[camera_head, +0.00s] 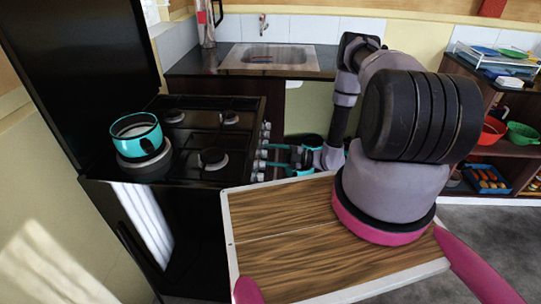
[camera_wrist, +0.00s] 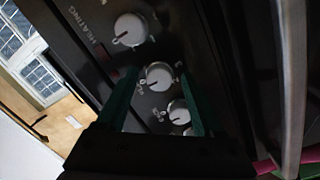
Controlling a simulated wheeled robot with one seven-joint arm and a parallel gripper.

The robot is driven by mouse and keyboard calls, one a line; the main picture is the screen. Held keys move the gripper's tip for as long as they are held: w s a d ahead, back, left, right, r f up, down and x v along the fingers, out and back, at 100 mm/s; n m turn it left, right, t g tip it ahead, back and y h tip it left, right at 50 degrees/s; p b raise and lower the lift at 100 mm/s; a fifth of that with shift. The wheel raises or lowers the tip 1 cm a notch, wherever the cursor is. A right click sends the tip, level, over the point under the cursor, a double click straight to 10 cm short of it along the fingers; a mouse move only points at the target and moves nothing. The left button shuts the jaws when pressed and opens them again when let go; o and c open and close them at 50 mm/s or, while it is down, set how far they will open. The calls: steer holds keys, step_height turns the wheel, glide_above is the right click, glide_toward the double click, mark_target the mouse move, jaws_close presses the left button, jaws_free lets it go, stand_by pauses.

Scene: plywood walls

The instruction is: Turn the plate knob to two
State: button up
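My gripper (camera_head: 264,155) is at the knob panel on the right side of the black stove (camera_head: 228,180). In the wrist view its two teal fingers (camera_wrist: 156,80) are open, one on each side of a round white knob (camera_wrist: 160,76). Whether the fingers touch it is hard to tell. Its pointer mark sits near the lower left. Another white knob (camera_wrist: 130,29), beside the word HEATING, is above it with a red line. A third knob (camera_wrist: 179,111) lies lower, between the fingers. I cannot tell which one is the plate knob.
A teal pot (camera_head: 137,136) stands on the front left hotplate. The stove's tall black lid (camera_head: 85,65) stands open on the left. A sink (camera_head: 268,58) is in the counter behind. Shelves with bowls (camera_head: 522,133) are at the right. A grey metal bar (camera_wrist: 292,80) shows at the wrist view's right.

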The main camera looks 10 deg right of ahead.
jaws_close()
steer(key=shift+n, duration=0.4)
steer(key=n, duration=1.2)
steer(key=n+g+y, duration=0.1)
steer(key=n, duration=1.1)
steer(key=shift+d+g, duration=0.1)
steer(key=shift+g, duration=0.2)
steer(key=shift+o, duration=1)
jaws_free()
steer(key=shift+r, duration=0.1)
